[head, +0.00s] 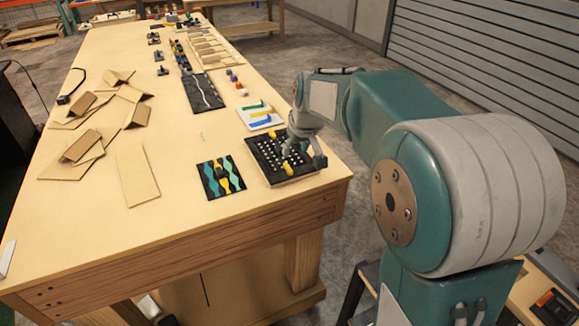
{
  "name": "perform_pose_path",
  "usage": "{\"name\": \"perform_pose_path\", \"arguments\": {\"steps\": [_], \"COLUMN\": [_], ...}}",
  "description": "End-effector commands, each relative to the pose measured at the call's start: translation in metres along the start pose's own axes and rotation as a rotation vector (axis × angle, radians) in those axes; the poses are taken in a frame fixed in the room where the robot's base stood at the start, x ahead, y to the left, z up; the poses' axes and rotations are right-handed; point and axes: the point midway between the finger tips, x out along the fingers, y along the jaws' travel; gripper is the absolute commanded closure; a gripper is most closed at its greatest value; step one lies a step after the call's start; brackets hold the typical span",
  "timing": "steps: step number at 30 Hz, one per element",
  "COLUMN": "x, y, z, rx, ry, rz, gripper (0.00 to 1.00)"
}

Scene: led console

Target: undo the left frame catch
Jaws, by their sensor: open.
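The led console (262,163) is a dark square panel with rows of white dots, lying near the table's right front corner. One yellow catch (272,135) is at its far edge, slightly left. Another yellow catch (287,169) is at its near side. I cannot tell whether either catch is fastened. My gripper (303,156) is open and points down over the right part of the console, with its fingers low near the near catch. I cannot tell whether it touches anything. It hides part of the panel's right side.
A dark board with teal and yellow wavy shapes (221,178) lies left of the console. A white tray with coloured pieces (260,117) lies behind it. Folded cardboard pieces (83,148) cover the table's left. The table (180,215) is clear at the front.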

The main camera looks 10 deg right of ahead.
Motion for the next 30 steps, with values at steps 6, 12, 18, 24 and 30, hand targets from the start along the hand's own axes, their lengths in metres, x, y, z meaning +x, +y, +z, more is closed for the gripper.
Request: {"name": "perform_pose_path", "arguments": {"steps": [6, 12, 18, 24, 30], "x": [0.042, 0.076, 0.094, 0.096, 0.096], "y": [0.001, 0.001, 0.001, 0.001, 0.001], "z": [0.002, 0.002, 0.001, 0.001, 0.001], "rx": [0.002, 0.002, 0.002, 0.002, 0.002], "ry": [-0.007, -0.005, -0.002, -0.001, -0.001], "rz": [-0.003, -0.002, -0.001, -0.001, -0.001], "gripper": [0.47, 0.47, 0.47, 0.47, 0.92]}}
